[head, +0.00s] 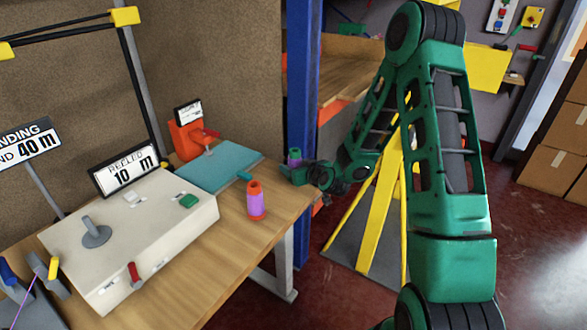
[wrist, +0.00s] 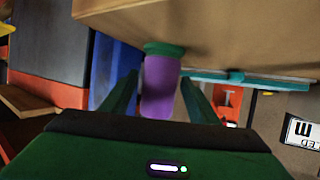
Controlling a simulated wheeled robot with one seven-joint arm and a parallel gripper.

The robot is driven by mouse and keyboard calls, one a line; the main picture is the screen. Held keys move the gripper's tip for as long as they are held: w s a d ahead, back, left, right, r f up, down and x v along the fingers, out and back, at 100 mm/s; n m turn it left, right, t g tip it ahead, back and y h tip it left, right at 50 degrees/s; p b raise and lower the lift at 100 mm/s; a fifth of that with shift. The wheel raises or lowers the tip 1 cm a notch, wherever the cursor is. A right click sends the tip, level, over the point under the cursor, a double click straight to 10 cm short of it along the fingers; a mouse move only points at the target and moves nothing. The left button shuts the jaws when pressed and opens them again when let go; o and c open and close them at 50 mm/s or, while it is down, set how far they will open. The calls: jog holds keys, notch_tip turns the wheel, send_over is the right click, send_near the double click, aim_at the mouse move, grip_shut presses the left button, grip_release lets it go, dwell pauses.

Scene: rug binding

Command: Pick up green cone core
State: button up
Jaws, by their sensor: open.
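The green cone core (head: 294,152), wound with purple yarn, stands at the right edge of the wooden table in the head view; my gripper partly hides its lower part. In the wrist view, its green end (wrist: 165,49) and purple winding (wrist: 160,85) show between my two fingers. My gripper (head: 298,173) is open around the cone, with a finger on either side in the wrist view. Gaps show beside the winding, and I cannot tell whether either finger touches it.
An orange cone core with purple yarn (head: 256,200) stands nearby on the table (head: 235,240). A teal mat (head: 215,165), an orange device (head: 185,138) and a pale control box (head: 130,240) are to the left. A blue post (head: 300,80) rises behind.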

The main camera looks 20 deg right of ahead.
jog(key=shift+w+f, duration=0.1)
jog(key=shift+w, duration=0.15)
jog(key=c, duration=1.1)
jog(key=shift+c, duration=0.2)
